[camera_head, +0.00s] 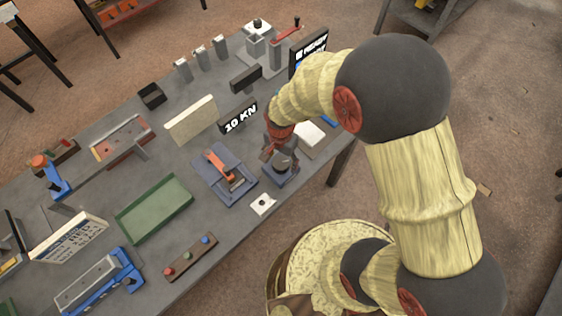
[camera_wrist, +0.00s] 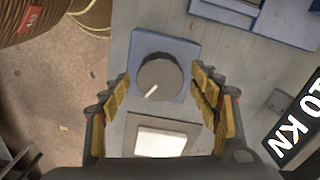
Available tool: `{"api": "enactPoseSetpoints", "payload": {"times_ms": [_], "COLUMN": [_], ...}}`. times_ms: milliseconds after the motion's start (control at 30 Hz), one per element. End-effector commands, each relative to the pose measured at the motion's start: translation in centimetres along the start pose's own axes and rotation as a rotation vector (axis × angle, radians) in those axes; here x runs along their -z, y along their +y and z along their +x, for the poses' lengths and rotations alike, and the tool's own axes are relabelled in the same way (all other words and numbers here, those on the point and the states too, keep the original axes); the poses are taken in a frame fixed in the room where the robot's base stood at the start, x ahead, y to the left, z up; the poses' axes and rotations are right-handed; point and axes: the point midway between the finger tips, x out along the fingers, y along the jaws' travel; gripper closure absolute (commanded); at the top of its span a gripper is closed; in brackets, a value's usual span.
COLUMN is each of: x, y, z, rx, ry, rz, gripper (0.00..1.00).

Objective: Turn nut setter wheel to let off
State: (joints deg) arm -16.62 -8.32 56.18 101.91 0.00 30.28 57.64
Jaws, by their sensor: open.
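A dark grey round wheel (camera_wrist: 160,72) with a white pointer line sits on a square blue base (camera_wrist: 143,42). In the wrist view the pointer runs toward the lower left. In the head view the wheel (camera_head: 285,161) is at the near right edge of the bench, partly hidden by my gripper. My gripper (camera_wrist: 160,80) is open, with its yellow-padded fingers on either side of the wheel in the picture. I see no clear contact, and the height gap cannot be told. My gripper also shows in the head view (camera_head: 272,150). No label naming the wheel is readable.
A white square pad (camera_wrist: 160,142) on a grey plate lies beside the wheel. A black "10 KN" sign (camera_head: 240,118) stands behind. A blue fixture with an orange clamp (camera_head: 232,178) is to the left, with a green tray (camera_head: 154,208) farther left. A white card (camera_head: 262,204) lies in front.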

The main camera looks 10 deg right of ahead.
Motion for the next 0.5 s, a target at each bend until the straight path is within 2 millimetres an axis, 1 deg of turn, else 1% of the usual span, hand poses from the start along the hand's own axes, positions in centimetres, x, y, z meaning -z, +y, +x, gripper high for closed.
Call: {"api": "enactPoseSetpoints", "payload": {"times_ms": [33,133,400,500], "x": [0.02,0.02,0.03,0.02], "y": [-0.03,-0.02,-0.04,-0.03], "z": [0.45,0.99,1.14,1.13], "rx": [0.0,0.0,0.001,0.001], "ry": [0.0,0.0,0.001,0.001], "rz": [0.0,0.0,-0.001,-0.001], "gripper": [0.38,0.38,0.38,0.42]}}
